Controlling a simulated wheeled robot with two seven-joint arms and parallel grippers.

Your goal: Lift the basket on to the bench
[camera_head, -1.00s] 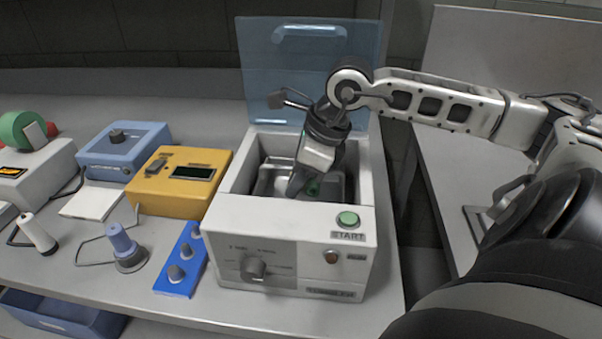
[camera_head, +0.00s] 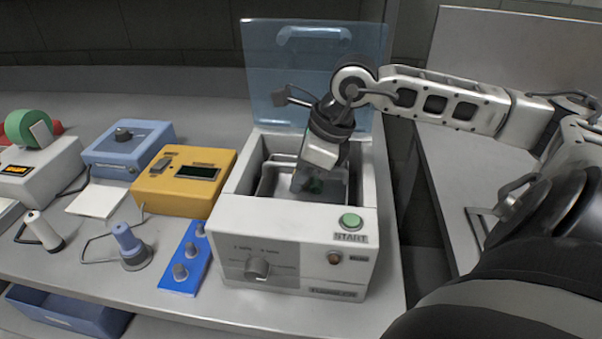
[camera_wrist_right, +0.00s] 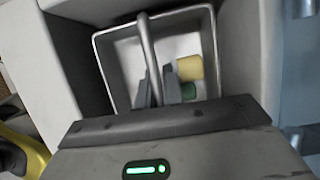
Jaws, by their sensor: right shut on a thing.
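The metal basket (camera_head: 270,181) sits inside the open tank of the white machine (camera_head: 235,221). Its grey walls and bar handle (camera_wrist_right: 148,45) show in the wrist view. My right gripper (camera_head: 301,186) reaches down into the tank and is shut on the basket's handle. In the wrist view its fingers (camera_wrist_right: 158,88) meet the handle's near part. A yellow piece (camera_wrist_right: 189,68) and a green piece (camera_wrist_right: 188,91) lie in the basket. The bench (camera_head: 125,288) stands under the machine. My left gripper is out of view.
The machine's clear blue lid (camera_head: 312,75) stands raised behind the tank. A yellow box (camera_head: 185,182), a blue box (camera_head: 128,150) and a blue knob block (camera_head: 185,262) stand to the left. A white pad (camera_head: 97,200) lies on the bench. A second grey surface (camera_head: 450,175) is at right.

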